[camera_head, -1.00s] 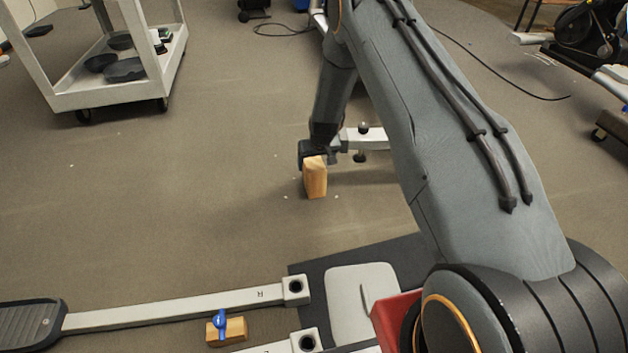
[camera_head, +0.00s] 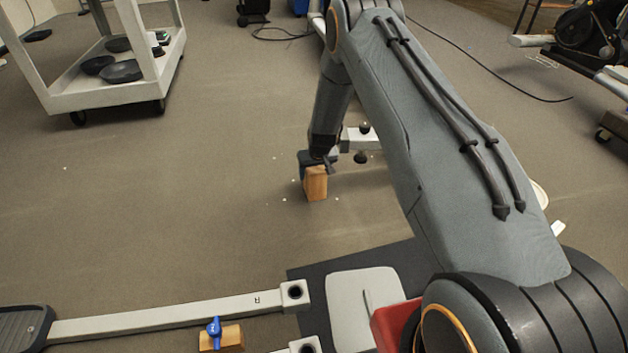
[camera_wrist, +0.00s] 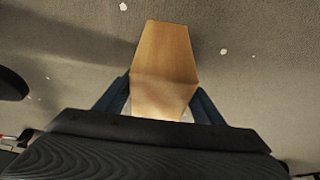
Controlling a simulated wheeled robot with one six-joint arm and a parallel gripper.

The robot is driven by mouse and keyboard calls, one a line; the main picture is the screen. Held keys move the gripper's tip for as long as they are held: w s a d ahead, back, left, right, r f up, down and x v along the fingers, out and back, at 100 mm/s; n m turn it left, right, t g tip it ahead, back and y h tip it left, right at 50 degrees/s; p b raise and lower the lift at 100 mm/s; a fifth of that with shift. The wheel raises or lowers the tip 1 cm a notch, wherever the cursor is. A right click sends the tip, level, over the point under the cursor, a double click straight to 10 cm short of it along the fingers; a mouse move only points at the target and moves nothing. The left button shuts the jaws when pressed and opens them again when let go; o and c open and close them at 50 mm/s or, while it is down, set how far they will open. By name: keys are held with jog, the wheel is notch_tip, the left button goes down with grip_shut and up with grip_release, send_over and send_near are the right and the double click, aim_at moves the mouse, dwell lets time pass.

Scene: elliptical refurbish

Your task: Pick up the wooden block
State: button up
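The wooden block (camera_head: 316,185) stands upright on the floor in the middle of the head view. My gripper (camera_head: 318,160) is right over its top, reaching down from the arm. In the wrist view the block (camera_wrist: 165,55) lies between the two blue fingers (camera_wrist: 162,90) of my gripper. The fingers are close against its two sides, one on the left and one on the right. Whether they press on it cannot be told. The block's base at the floor is seen only in the head view.
A second, smaller wooden piece with a blue knob (camera_head: 214,332) lies near the front, by a metal bar (camera_head: 170,317). A white cart (camera_head: 110,95) with dark bowls stands back left. Exercise equipment (camera_head: 590,40) is at back right. The floor left of the block is clear.

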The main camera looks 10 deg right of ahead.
jog(key=c, duration=1)
jog(key=shift+c, duration=0.2)
jog(key=shift+r, duration=0.1)
jog(key=shift+r+p, duration=0.7)
jog(key=shift+s+f+p, duration=0.1)
jog(key=shift+s+p, duration=0.5)
jog(key=shift+s, duration=0.65)
jog(key=p, duration=0.2)
jog(key=shift+s+d+p, duration=0.1)
jog(key=shift+s+p, duration=0.1)
jog(key=shift+p, duration=0.1)
jog(key=s+p, duration=0.1)
jog(key=p, duration=0.5)
jog(key=shift+s, duration=0.1)
jog(key=p, duration=1.4)
send_near(318, 174)
jog(key=shift+w+r, duration=0.25)
jog(key=shift+r, duration=0.35)
jog(key=shift+w+r, duration=0.25)
jog(key=shift+r, duration=0.4)
